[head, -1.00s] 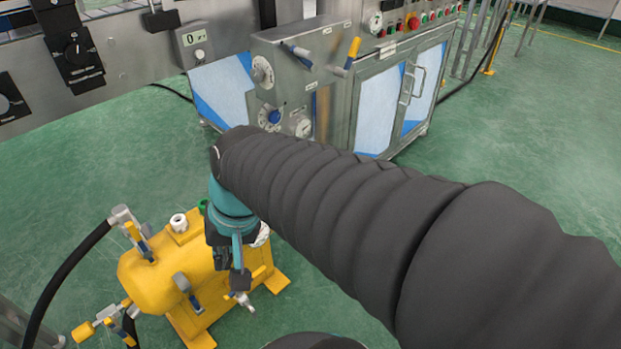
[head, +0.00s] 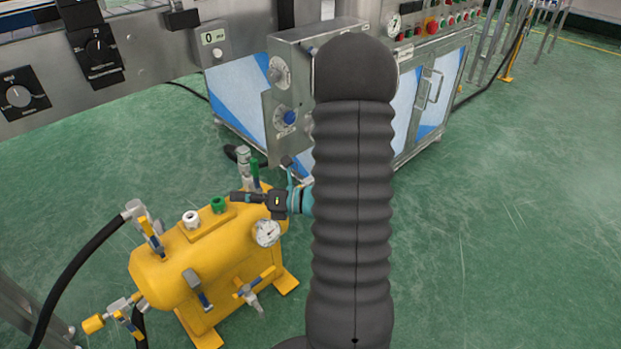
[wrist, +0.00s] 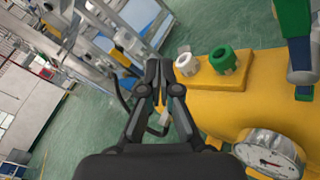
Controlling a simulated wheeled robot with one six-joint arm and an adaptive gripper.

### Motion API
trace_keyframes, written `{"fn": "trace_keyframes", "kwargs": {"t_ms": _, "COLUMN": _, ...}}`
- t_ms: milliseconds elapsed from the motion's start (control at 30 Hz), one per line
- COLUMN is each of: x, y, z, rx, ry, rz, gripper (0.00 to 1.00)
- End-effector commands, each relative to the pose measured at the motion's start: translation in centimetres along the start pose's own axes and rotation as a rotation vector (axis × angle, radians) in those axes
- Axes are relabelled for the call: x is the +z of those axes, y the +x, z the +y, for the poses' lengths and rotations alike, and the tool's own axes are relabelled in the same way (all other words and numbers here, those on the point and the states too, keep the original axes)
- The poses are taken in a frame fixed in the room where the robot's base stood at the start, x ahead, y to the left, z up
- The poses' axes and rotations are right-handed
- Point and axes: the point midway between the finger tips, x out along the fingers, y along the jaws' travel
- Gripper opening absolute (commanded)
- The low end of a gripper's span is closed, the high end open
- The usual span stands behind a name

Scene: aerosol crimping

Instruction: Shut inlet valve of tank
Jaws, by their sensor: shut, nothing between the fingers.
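The yellow tank (head: 170,275) stands on the green floor and carries several valves. A valve with a blue and yellow lever (head: 152,238) sits at its upper left, where a black hose joins. Another lever valve (head: 127,322) is at the lower left. A yellow-handled valve (head: 256,284) is on the front, and a green-handled one (head: 255,172) is at the back right. I cannot tell which is the inlet. My gripper (head: 234,197) is shut and empty over the tank's right end, pointing left. In the wrist view, the closed fingers (wrist: 158,75) are apart from the white and green caps.
A pressure gauge (head: 267,233) and white (head: 190,218) and green (head: 218,204) caps stick out of the tank close to my gripper. The black hose (head: 70,270) curves at the left. A steel control cabinet (head: 330,150) stands behind. Floor at the right is clear.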

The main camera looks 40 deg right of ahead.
Motion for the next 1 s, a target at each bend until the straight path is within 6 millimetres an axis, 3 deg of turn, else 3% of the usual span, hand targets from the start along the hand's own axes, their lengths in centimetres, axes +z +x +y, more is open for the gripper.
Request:
{"fn": "trace_keyframes", "kwargs": {"t_ms": 33, "x": 0.1, "y": -1.2, "z": -2.7, "rx": -0.046, "ry": 0.094, "rz": -0.080, "gripper": 0.00}}
{"fn": "trace_keyframes", "kwargs": {"t_ms": 200, "x": 0.2, "y": -6.3, "z": -11.1, "rx": -0.190, "ry": 0.376, "rz": -0.379, "gripper": 0.00}}
{"fn": "trace_keyframes", "kwargs": {"t_ms": 400, "x": -1.8, "y": -13.1, "z": -18.4, "rx": -0.317, "ry": 0.601, "rz": -0.683, "gripper": 0.00}}
{"fn": "trace_keyframes", "kwargs": {"t_ms": 500, "x": -2.9, "y": -15.6, "z": -20.5, "rx": -0.356, "ry": 0.663, "rz": -0.783, "gripper": 0.00}}
{"fn": "trace_keyframes", "kwargs": {"t_ms": 667, "x": -3.8, "y": -17.3, "z": -22.0, "rx": -0.385, "ry": 0.707, "rz": -0.858, "gripper": 0.00}}
{"fn": "trace_keyframes", "kwargs": {"t_ms": 1000, "x": -1.4, "y": -14.8, "z": -24.4, "rx": -0.385, "ry": 0.707, "rz": -0.862, "gripper": 0.00}}
